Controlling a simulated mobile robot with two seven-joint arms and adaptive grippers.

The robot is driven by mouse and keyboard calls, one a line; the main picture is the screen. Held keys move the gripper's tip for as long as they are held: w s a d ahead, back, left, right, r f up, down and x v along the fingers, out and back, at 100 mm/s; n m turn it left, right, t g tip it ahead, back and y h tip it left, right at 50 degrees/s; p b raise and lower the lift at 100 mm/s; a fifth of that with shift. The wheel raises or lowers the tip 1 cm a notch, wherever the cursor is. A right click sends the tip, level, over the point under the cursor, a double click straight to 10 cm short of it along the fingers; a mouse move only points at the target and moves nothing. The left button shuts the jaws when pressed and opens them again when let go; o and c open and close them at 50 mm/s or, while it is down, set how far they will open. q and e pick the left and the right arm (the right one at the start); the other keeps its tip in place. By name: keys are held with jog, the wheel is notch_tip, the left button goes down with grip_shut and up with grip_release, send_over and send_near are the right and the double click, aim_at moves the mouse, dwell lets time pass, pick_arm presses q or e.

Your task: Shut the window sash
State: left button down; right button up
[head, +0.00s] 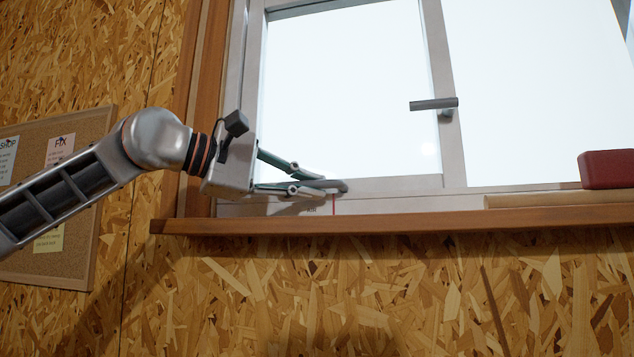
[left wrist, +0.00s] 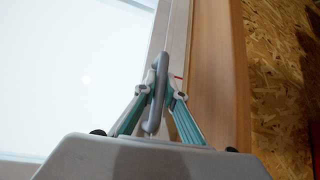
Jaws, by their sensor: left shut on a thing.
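The window sash (head: 400,184) is a pale-framed glass pane in the left part of the window; its bottom rail runs just above the sill. A grey bar handle (head: 341,186) sits low on it. My left gripper (head: 322,183) is shut on this handle at the lower left of the window. In the left wrist view the curved grey handle (left wrist: 161,68) passes between the fingertips (left wrist: 158,92), which partly cover it. A second dark grey handle (head: 433,104) is on the upright at the right, with nothing touching it. My right gripper is out of view.
The wooden sill (head: 420,221) runs below the window. A red mark (head: 334,205) and small lettering are on the lower frame. A red block (head: 607,168) and a pale wooden strip (head: 535,200) lie at the right. A cork board (head: 85,200) hangs at the left.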

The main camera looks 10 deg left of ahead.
pick_arm(q)
jog(key=shift+a, duration=0.15)
jog(key=c, duration=2.1)
grip_release()
jog(key=shift+a, duration=0.1)
jog(key=shift+v, duration=6.1)
